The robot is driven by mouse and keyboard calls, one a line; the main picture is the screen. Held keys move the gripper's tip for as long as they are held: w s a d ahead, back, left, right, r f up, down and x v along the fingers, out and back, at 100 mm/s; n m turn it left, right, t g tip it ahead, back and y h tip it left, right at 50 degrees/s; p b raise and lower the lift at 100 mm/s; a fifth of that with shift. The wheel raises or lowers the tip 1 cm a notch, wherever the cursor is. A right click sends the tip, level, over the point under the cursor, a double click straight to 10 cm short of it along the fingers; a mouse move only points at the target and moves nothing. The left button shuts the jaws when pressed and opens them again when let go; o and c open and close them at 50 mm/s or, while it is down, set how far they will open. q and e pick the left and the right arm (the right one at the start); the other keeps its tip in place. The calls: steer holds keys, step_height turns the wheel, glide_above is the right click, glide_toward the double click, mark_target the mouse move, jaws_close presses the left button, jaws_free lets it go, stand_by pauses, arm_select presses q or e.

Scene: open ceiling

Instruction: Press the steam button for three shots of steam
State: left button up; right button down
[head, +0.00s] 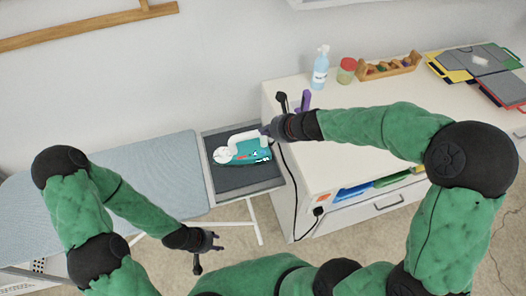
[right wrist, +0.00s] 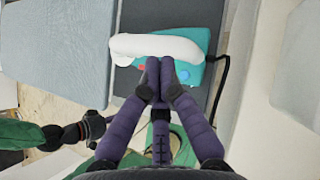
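A teal and white steam iron (head: 247,154) lies on the dark grey rest (head: 247,179) at the right end of the ironing board. In the right wrist view its white handle (right wrist: 155,46) crosses above the teal body, which has a blue button (right wrist: 183,75) and a small red part. No label shows which control is steam. My right gripper (head: 266,130) is at the iron's right end. Its purple fingertips (right wrist: 159,72) are together over the teal body beside the handle, hiding part of it; contact is unclear. My left gripper (head: 209,253) is open and empty, below and apart from the iron.
The grey-blue ironing board (head: 160,165) is clear left of the iron. A white cabinet (head: 290,180) stands to the right, bearing a spray bottle (head: 321,70), a jar (head: 346,71), a wooden box (head: 390,68) and folders. A black cord (head: 294,185) hangs by the cabinet.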

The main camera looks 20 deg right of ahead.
mark_target(265, 152)
step_height(265, 152, down, 8)
steer(key=b, duration=0.7)
steer(key=shift+s, duration=0.1)
steer(key=shift+w+f+b, duration=0.2)
steer(key=shift+f+b, duration=0.05)
steer(key=shift+b, duration=0.15)
steer(key=shift+s, duration=0.1)
steer(key=shift+f, duration=0.15)
stand_by(0.6)
steer(key=shift+f+b, duration=0.3)
steer(key=shift+b, duration=0.15)
steer(key=shift+f+b, duration=0.35)
stand_by(0.6)
steer(key=shift+r, duration=0.1)
steer(key=shift+r+p, duration=0.7)
steer(key=shift+p, duration=0.15)
